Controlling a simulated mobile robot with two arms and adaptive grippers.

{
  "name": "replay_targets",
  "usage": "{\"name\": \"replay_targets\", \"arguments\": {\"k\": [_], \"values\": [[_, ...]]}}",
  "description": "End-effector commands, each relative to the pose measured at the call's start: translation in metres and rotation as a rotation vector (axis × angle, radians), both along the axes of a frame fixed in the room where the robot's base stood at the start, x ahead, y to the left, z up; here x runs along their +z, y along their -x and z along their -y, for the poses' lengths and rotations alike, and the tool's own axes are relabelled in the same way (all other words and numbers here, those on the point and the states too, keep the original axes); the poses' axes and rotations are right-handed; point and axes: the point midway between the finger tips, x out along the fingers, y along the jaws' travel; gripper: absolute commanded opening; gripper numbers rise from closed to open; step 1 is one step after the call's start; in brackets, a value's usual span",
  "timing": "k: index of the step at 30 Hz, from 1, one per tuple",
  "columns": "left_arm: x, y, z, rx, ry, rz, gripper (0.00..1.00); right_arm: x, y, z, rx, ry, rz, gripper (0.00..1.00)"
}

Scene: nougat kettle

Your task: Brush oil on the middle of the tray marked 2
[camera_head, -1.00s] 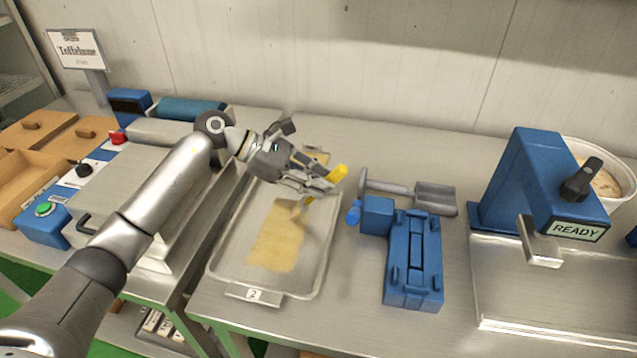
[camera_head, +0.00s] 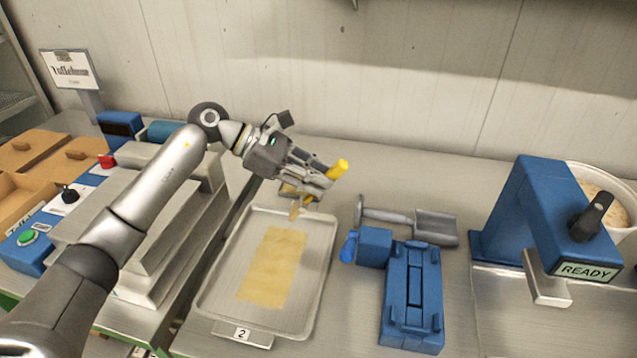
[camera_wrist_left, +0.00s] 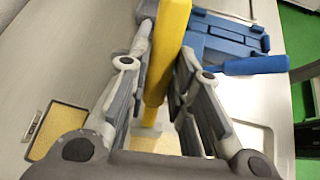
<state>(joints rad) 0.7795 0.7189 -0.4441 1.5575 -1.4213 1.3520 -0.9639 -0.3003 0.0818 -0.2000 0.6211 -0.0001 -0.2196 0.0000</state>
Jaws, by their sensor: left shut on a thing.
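The metal tray marked 2 (camera_head: 323,270) lies on the bench in the head view, with its number label (camera_head: 241,333) on the near rim. A golden oil patch (camera_head: 272,268) covers a long strip in its middle. My left gripper (camera_head: 318,180) is shut on the yellow handle of a brush (camera_head: 338,169). The brush's tan bristles (camera_head: 295,208) show beneath the fingers, near the tray's far rim and off the patch. In the left wrist view the yellow handle (camera_wrist_left: 171,40) stands between both fingers. My right gripper is out of view.
A shallow dish (camera_head: 290,190), partly hidden by my gripper, lies behind the tray. A metal scoop (camera_head: 435,226) and a blue fixture (camera_head: 411,295) stand right of the tray. A blue machine reading READY (camera_head: 530,215) is further right. Stacked metal slabs (camera_head: 185,225) stand left.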

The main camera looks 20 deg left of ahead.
Motion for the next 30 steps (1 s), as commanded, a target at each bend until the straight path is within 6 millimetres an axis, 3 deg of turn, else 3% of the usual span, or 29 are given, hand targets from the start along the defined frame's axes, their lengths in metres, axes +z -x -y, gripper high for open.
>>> {"name": "replay_targets", "arguments": {"k": [12,30], "values": [[0.035,0.003,-0.005,0.004,-0.001,0.0,0.0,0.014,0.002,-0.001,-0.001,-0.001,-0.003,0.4],[0.036,0.003,-0.005,0.005,-0.001,0.0,0.0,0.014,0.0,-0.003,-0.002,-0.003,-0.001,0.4]]}}
